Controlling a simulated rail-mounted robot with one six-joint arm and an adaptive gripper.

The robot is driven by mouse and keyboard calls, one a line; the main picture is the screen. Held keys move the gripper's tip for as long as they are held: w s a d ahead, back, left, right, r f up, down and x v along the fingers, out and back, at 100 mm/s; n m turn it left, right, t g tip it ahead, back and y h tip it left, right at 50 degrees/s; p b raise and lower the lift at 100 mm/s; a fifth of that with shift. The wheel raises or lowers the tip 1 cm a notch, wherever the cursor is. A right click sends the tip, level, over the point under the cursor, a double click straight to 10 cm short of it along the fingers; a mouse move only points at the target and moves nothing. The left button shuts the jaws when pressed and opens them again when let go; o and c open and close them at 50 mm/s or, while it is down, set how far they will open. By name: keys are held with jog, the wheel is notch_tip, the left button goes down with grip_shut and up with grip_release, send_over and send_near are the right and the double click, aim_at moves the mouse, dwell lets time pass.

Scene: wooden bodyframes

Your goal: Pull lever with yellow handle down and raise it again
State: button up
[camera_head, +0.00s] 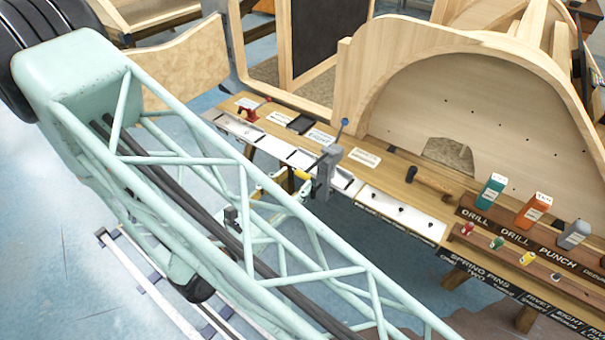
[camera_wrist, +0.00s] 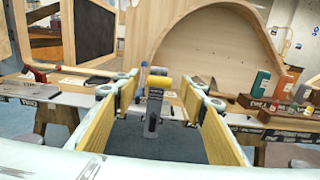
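The lever device (camera_head: 325,176) is a grey upright tool at the front edge of the workbench, with a blue ball knob on a thin rod. Its yellow handle (camera_head: 303,175) sticks out toward my arm. In the wrist view the yellow handle (camera_wrist: 159,82) lies crosswise in front of the grey body (camera_wrist: 153,112). My gripper (camera_wrist: 160,91) is open, with one yellow-padded finger on each side of the handle. No contact shows; I cannot tell whether the handle is between the tips or just beyond them. In the head view my arm's lattice partly hides the gripper.
The workbench (camera_head: 365,180) carries labelled trays, a red tool (camera_head: 253,108) and a dark hammer-like tool (camera_head: 428,181). Green, orange and grey boxes (camera_head: 530,211) stand at right. A wooden arched frame (camera_head: 480,100) rises behind. The floor before the bench is open.

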aim_at(301, 174)
jog(key=shift+b+x, duration=0.4)
jog(key=shift+x, duration=2.1)
jog(key=shift+w, duration=0.1)
jog(key=shift+c, duration=0.7)
jog(key=c, duration=1.1)
jog(key=shift+o, duration=0.2)
